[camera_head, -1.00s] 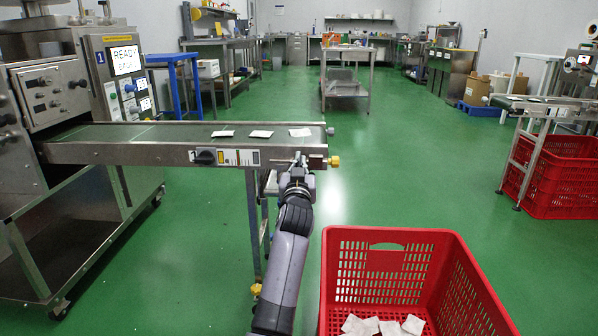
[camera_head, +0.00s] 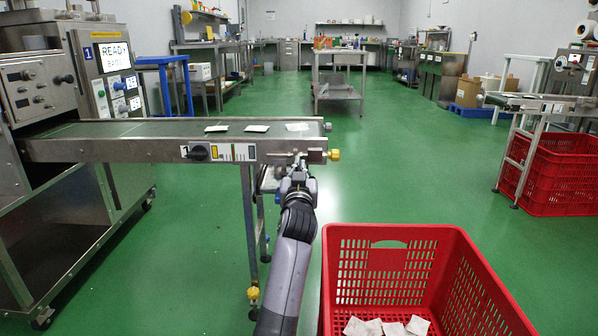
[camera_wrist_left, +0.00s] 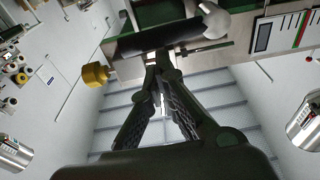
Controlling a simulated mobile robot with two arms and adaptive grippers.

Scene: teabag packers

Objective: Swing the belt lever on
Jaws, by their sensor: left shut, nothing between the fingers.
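The conveyor (camera_head: 110,148) runs in from the machine at left, with several white teabag packets on its belt. Its front side carries a black knob or handle (camera_head: 198,152) beside a striped label (camera_head: 235,152); whether this is the belt lever I cannot tell. My left gripper (camera_head: 297,162) is at the front side of the conveyor's right end, left of the yellow knob (camera_head: 334,155). In the left wrist view its fingers (camera_wrist_left: 163,66) are shut and empty. A dark bar with a pale rounded end (camera_wrist_left: 155,40) lies just beyond the fingertips; contact is unclear. My right gripper is out of view.
The machine's display (camera_head: 114,57) reads READY. A red crate (camera_head: 388,235) holding white packets stands right of my left arm. Another red crate (camera_head: 550,180) stands under a second conveyor at right. Green floor behind the near crate is clear.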

